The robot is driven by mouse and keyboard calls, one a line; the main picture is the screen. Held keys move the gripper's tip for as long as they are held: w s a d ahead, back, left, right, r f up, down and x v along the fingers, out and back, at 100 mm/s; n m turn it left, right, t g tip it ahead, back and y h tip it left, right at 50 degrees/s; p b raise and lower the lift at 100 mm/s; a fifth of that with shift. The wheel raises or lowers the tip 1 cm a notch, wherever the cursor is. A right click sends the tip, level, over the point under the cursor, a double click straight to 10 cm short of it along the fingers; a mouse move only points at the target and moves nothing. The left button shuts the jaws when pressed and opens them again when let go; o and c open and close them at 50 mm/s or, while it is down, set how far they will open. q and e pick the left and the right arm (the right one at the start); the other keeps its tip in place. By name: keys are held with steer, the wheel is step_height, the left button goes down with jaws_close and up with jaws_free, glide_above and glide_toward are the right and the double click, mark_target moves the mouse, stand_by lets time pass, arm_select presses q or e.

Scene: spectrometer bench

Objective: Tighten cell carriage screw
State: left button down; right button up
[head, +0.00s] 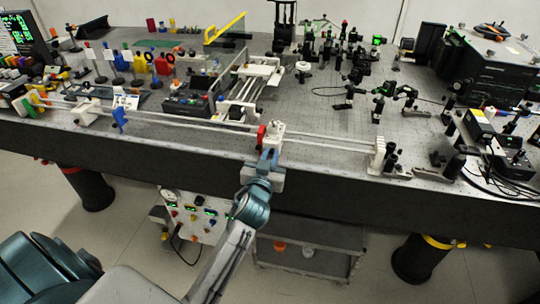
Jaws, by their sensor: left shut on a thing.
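A white cell carriage (276,129) sits on the long double rail (325,139) near the bench's front edge. A red part (262,136) stands upright at its left side. My left gripper (269,157) reaches up from below to the carriage's front. It is shut at the front side of the carriage, where the screw would be. The fingers hide most of what they hold, so the screw itself does not show clearly. My right gripper is not in view.
Several optics crowd the back. A cart (310,255) stands under the bench.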

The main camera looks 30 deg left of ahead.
arm_select(q)
steer(key=m+p, duration=0.1)
steer(key=m, duration=0.3)
steer(key=shift+p, duration=0.4)
steer(key=m+p, duration=0.2)
steer(key=m, duration=0.2)
steer(key=shift+m, duration=0.4)
steer(key=m+p, duration=0.2)
steer(key=m, duration=0.4)
steer(key=shift+p, duration=0.4)
steer(key=m+p, duration=0.1)
steer(key=m, duration=0.3)
steer(key=shift+f+m+p, duration=0.15)
steer(key=shift+m+p, duration=0.2)
steer(key=shift+m, duration=0.55)
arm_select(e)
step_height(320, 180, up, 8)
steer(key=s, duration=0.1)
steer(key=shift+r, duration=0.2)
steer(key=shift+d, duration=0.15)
arm_select(q)
steer(key=c, duration=1.7)
jaws_free()
